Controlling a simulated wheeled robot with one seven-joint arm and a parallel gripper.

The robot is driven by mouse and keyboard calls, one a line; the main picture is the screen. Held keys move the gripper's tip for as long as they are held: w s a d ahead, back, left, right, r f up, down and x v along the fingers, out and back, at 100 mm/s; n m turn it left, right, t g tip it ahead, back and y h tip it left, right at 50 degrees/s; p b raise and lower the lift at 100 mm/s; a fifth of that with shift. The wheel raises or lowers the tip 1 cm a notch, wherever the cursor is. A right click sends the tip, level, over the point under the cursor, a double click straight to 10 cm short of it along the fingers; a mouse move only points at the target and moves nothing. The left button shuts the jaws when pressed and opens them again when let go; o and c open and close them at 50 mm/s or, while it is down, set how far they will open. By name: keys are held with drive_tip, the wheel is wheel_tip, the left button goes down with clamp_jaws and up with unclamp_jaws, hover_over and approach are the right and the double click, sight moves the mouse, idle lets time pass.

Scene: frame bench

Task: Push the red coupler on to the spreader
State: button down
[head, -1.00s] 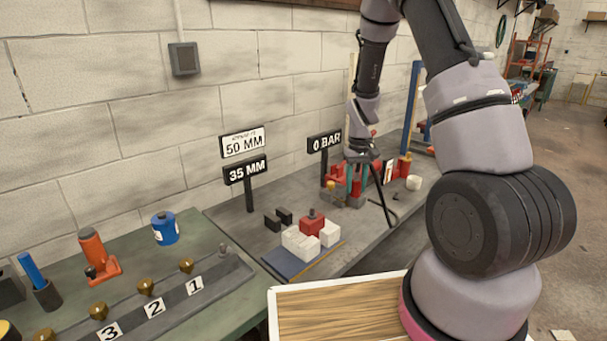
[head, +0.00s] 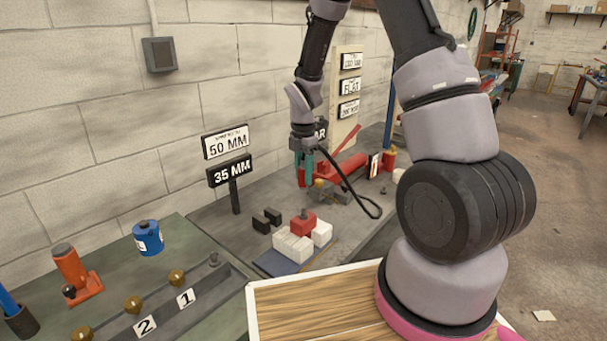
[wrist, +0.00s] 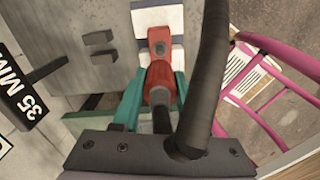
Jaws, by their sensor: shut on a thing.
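My gripper (head: 304,172) is shut on the red coupler (wrist: 159,75), its teal fingers on either side. A thick black hose (head: 352,188) loops down to the right from the gripper. The gripper is above the bench, apart from what stands below. A small red body with a dark knob, apparently the spreader (head: 302,227), sits among white blocks (head: 293,247). In the wrist view the coupler covers part of a red body (wrist: 177,54) and a white block (wrist: 155,18) beyond it. The exact offset between coupler and spreader is hard to tell.
Two black blocks (head: 267,220) lie left of the white ones. Signs read 50 MM (head: 226,143) and 35 MM (head: 230,171). A red pump with a raised lever (head: 345,165) stands behind, right of the gripper. The "BAR" sign is partly hidden by my arm.

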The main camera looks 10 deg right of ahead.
idle(0.3)
drive_tip(key=shift+f, duration=2.9)
drive_tip(key=shift+f, duration=2)
drive_tip(key=shift+c, duration=1.8)
unclamp_jaws()
wheel_tip(320, 180, up, 11)
drive_tip(key=shift+f, duration=0.1)
